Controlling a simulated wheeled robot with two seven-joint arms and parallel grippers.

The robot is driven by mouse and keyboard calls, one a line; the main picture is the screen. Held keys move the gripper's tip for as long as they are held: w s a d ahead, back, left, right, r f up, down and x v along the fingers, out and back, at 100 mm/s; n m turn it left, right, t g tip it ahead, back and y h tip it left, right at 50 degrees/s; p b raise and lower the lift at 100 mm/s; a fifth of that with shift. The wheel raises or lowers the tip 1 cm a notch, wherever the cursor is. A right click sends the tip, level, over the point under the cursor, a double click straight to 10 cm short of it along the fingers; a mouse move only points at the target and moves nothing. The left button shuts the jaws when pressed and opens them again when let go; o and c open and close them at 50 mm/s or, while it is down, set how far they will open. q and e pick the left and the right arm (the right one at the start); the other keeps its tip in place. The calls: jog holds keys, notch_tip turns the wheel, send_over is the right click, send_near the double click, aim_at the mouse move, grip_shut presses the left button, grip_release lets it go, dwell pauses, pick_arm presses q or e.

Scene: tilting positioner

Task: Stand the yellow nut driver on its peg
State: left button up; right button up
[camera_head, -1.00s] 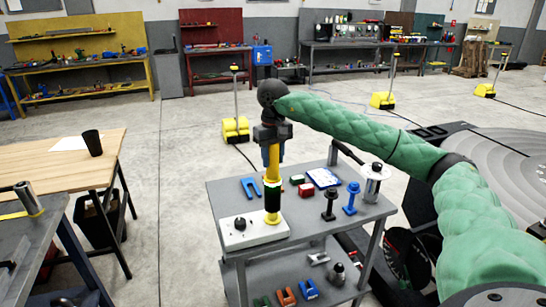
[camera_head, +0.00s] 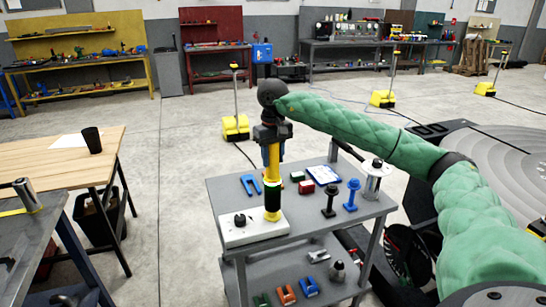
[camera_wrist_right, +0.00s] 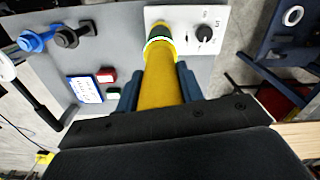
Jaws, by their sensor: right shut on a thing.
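The yellow nut driver (camera_head: 274,162) is upright in my right gripper (camera_head: 270,148), above the white box (camera_head: 240,233) on the grey cart. Below its yellow length is a black section with a bright yellow-green band at its top. Its lower end meets the box top; I cannot tell whether it sits on the peg, which is hidden. In the right wrist view the driver (camera_wrist_right: 162,85) runs between the blue fingers of my gripper (camera_wrist_right: 157,90) to a pale green ring at the white box (camera_wrist_right: 182,18). My left gripper is out of view.
On the cart top (camera_head: 300,222) are a black peg-like part (camera_head: 328,200), a blue one (camera_head: 352,196), a red block (camera_head: 306,187), a blue fork-shaped piece (camera_head: 250,185) and a spool-like stand (camera_head: 374,180). The white box has a black knob (camera_wrist_right: 204,34).

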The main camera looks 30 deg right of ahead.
aim_at(273, 145)
jog(key=shift+f, duration=0.15)
jog(key=shift+f+b, duration=1.35)
jog(key=shift+b, duration=0.1)
jog(key=o, duration=1.7)
jog(key=shift+c, duration=0.2)
jog(key=shift+r, duration=0.15)
notch_tip(273, 145, up, 7)
jog(key=p, duration=0.2)
jog(key=shift+f, duration=0.2)
